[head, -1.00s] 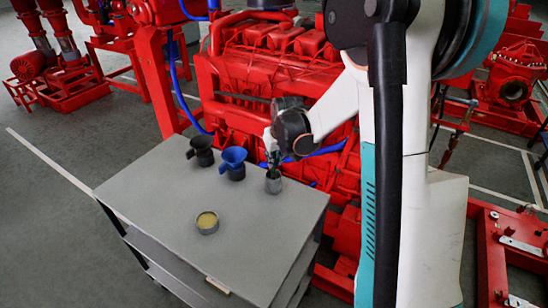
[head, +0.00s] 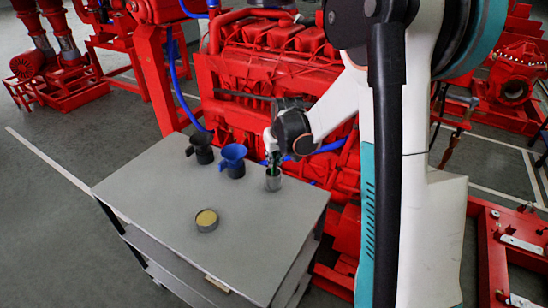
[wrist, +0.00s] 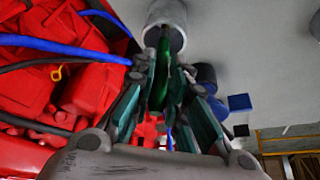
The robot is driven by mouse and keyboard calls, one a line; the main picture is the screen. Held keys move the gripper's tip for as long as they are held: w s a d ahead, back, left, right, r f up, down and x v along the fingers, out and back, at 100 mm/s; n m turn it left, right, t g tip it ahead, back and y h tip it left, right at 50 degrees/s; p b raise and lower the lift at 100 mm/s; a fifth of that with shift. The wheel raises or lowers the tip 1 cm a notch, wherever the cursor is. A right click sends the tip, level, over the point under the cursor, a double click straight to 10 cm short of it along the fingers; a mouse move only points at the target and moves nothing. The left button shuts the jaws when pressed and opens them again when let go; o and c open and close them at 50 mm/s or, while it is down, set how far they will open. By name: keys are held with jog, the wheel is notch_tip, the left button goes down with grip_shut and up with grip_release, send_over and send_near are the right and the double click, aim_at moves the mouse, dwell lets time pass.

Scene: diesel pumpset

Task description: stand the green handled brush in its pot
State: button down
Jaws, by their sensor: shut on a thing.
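A grey metal pot (head: 273,183) stands upright near the back right corner of the trolley top. My gripper (head: 274,157) is right above it, pointing down. In the wrist view my gripper's teal-padded fingers (wrist: 165,88) are shut on the green handle of the brush (wrist: 163,62). The far end of the brush reaches into the mouth of the pot (wrist: 168,14). The bristles are hidden, and I cannot tell whether they touch the bottom. A bit of green also shows at the pot's mouth in the head view.
A blue funnel-topped vessel (head: 233,160) and a black one (head: 201,147) stand left of the pot. A round tin with yellowish contents (head: 206,220) is nearer the front of the grey trolley (head: 150,195). The red engine (head: 270,60) rises close behind.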

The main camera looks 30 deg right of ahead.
dwell(0.3)
jog(key=c, duration=1.1)
grip_release()
jog(key=shift+r+p, duration=2.15)
jog(key=shift+r, duration=1.35)
